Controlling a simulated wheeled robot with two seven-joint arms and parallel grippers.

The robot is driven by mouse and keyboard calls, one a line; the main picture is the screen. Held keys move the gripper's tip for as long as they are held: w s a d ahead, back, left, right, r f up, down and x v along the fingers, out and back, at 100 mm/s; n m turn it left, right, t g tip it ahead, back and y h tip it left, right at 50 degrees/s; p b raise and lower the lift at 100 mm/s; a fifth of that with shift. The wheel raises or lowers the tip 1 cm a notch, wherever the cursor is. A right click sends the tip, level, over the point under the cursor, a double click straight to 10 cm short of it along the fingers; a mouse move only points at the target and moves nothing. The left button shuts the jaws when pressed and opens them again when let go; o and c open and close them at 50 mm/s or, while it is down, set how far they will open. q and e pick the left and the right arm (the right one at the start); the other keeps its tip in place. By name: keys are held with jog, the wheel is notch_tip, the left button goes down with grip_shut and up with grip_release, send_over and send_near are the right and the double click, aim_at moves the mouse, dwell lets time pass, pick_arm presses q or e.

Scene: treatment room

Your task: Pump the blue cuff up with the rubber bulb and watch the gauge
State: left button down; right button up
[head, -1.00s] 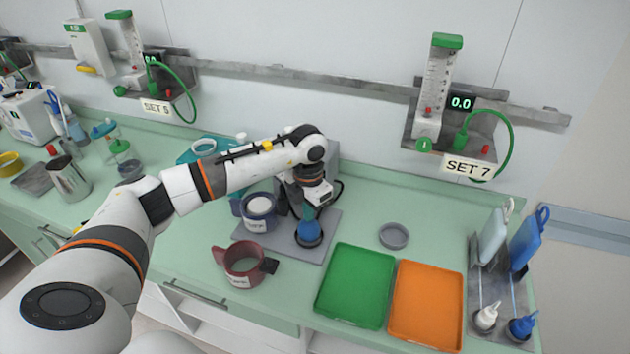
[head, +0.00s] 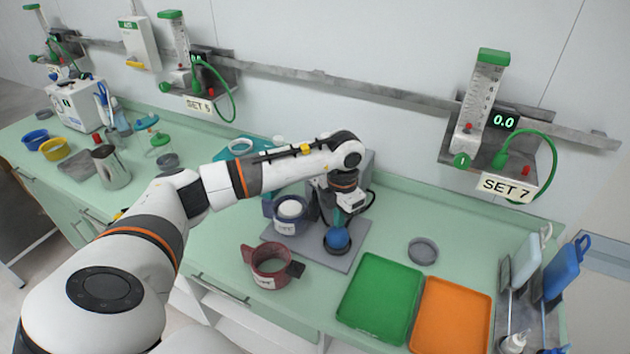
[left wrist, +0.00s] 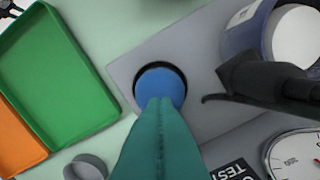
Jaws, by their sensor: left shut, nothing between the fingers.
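The blue rubber bulb (head: 337,240) sits in a dark ring on a grey base plate (head: 322,253); it also shows in the left wrist view (left wrist: 162,84). My left gripper (head: 341,225) points down over the bulb, its teal fingers shut and empty. In the left wrist view the fingertips (left wrist: 160,103) overlap the bulb; I cannot tell whether they touch it. The blue cuff (head: 278,221) is around a white cylinder on the left of the plate. The gauge (left wrist: 295,155) is cut off by the left wrist view's edge, and its reading is unclear. My right gripper is not in view.
A dark red cuff-like cup (head: 270,265) stands in front of the plate. A green tray (head: 379,298), an orange tray (head: 450,315) and a small grey dish (head: 423,251) lie to the right. A bottle rack (head: 510,290) stands at the far right. A wall unit labelled SET 7 (head: 505,187) shows 0.0.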

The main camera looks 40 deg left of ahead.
aim_at(338, 230)
pick_arm(q)
notch_tip(338, 230, up, 6)
jog(key=p, duration=0.3)
jog(key=shift+f, duration=0.2)
